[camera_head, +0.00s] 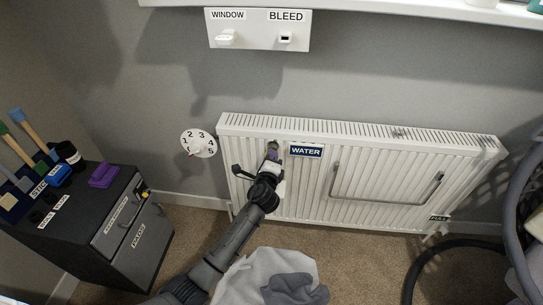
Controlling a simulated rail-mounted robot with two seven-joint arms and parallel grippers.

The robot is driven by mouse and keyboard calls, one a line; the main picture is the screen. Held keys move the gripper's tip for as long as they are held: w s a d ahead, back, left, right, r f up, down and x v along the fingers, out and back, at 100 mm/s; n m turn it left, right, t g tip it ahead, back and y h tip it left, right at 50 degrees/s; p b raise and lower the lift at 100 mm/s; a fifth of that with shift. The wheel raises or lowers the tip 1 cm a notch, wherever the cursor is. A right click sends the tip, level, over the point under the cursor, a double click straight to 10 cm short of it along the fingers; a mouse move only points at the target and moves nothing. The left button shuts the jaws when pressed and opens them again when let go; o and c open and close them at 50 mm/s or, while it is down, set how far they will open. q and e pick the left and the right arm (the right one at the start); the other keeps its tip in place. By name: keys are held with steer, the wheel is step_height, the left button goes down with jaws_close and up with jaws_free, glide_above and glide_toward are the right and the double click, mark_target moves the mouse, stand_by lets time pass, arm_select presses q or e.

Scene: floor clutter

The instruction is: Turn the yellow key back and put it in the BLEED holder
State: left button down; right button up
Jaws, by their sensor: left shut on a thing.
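My left gripper (272,162) is at the upper left of the white radiator (400,168), just left of the blue WATER label (306,151). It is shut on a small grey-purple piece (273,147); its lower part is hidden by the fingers. I cannot tell whether this piece is a key. A small yellow piece (145,194), perhaps the yellow key, is at the upper right of the dark cabinet's front. The BLEED holder (286,38) is a white bracket with a dark slot on the wall panel above the radiator. My right gripper is not in view.
The WINDOW holder (226,37) is left of BLEED. A numbered dial (199,143) is left of the radiator. The dark cabinet (75,225) carries tools and a purple block (104,174). A grey cloth (262,275) lies in front. A dark hose (462,244) is at the right.

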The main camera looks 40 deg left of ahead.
arm_select(q)
steer(key=shift+n+b, duration=0.6)
steer(key=shift+n, duration=1.5)
steer(key=shift+s+d, duration=0.3)
steer(key=shift+s, duration=0.2)
steer(key=shift+s+d, duration=0.1)
steer(key=shift+s, duration=0.1)
steer(key=shift+p+v, duration=0.8)
steer(key=shift+v, duration=0.5)
